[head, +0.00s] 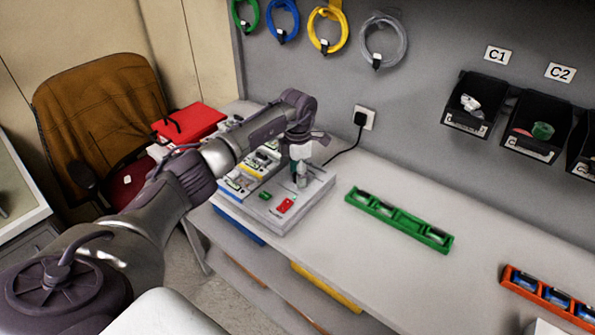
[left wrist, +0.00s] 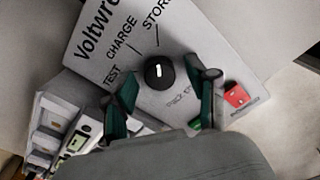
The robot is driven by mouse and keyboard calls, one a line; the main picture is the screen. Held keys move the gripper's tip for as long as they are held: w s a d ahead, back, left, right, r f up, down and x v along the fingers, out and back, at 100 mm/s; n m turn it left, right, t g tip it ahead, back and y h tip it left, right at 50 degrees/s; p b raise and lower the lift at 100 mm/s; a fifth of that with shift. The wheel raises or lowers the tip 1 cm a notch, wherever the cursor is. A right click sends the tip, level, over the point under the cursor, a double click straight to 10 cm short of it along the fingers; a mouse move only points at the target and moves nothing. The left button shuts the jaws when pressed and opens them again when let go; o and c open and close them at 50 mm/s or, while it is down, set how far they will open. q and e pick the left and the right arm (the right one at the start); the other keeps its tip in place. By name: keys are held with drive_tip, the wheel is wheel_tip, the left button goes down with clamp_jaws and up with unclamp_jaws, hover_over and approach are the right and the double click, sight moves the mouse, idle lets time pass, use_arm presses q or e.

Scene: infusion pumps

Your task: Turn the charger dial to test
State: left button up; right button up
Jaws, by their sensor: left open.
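The charger (head: 318,190) is a pale box on the bench, and its labelled top fills much of the left wrist view (left wrist: 205,40). Its round black dial (left wrist: 160,72) has a white mark. The mark points up in the picture, nearer the STORE line than the TEST label (left wrist: 112,77); CHARGE lies between. My left gripper (head: 301,180) is over the charger in the head view and hides the dial there. In the left wrist view my left gripper (left wrist: 160,76) is open, one green-padded finger each side of the dial; contact cannot be told. My right gripper is not in view.
A red rocker switch (left wrist: 237,95) is beside the dial. Devices with small screens (left wrist: 75,140) stand close left of the charger. A green tray (head: 400,222) lies to its right, with clear bench between. A black plug (head: 361,118) is in the wall socket.

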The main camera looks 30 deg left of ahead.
use_arm(q)
drive_tip(key=shift+c, duration=0.2)
clamp_jaws()
drive_tip(key=n, duration=0.4)
drive_tip(key=shift+n+b, duration=0.35)
drive_tip(key=shift+n, duration=0.05)
drive_tip(key=n, duration=0.4)
drive_tip(key=shift+n, duration=0.3)
drive_tip(key=n, duration=0.4)
drive_tip(key=shift+p, duration=0.3)
drive_tip(key=shift+d+n+p, duration=0.1)
drive_tip(key=shift+n+p, duration=0.2)
drive_tip(key=shift+n, duration=1.9)
